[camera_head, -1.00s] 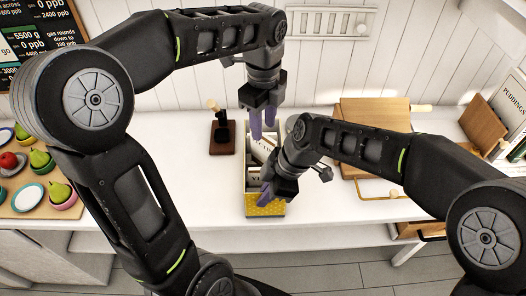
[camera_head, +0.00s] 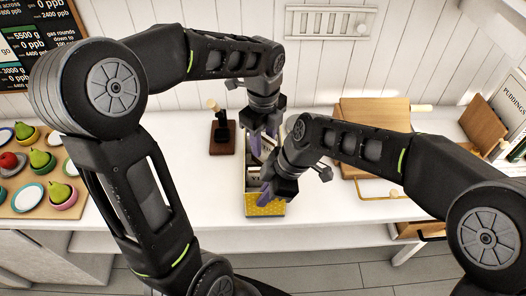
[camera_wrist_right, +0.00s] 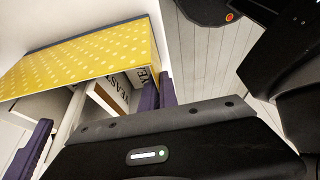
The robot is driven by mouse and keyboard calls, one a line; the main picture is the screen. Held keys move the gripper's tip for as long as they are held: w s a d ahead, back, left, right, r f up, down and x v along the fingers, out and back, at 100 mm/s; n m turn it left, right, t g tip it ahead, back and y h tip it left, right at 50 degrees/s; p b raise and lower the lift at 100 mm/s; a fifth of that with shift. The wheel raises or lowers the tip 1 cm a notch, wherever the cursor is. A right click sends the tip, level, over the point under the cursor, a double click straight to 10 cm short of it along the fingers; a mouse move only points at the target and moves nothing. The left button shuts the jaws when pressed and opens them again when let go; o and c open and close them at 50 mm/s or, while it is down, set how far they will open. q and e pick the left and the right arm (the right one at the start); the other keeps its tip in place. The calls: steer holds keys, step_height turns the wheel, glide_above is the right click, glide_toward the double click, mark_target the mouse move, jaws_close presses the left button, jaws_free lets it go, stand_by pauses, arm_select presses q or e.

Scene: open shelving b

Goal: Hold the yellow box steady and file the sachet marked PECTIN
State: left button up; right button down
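The yellow box (camera_head: 265,208) is an open-topped box with pale dots on the white counter; its dotted side (camera_wrist_right: 90,58) fills the upper left of the right wrist view. White sachets (camera_head: 254,172) stand inside. One sachet (camera_wrist_right: 113,90) there reads roughly YEAST; I cannot make out PECTIN. My left gripper (camera_head: 258,143) points down into the far part of the box, its fingertips partly hidden, so I cannot tell what lies between them. My right gripper (camera_head: 266,188) is at the box's near end. Its purple fingers (camera_wrist_right: 95,125) stand wide apart at the box; contact is unclear.
A dark stamp-like tool on a brown base (camera_head: 222,135) stands left of the box. A tray of pears and plates (camera_head: 35,185) is far left.

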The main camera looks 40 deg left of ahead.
mark_target(263, 155)
arm_select(q)
steer(key=shift+f, duration=0.2)
steer(key=shift+a+f, duration=0.1)
steer(key=shift+f, duration=2.45)
jaws_close()
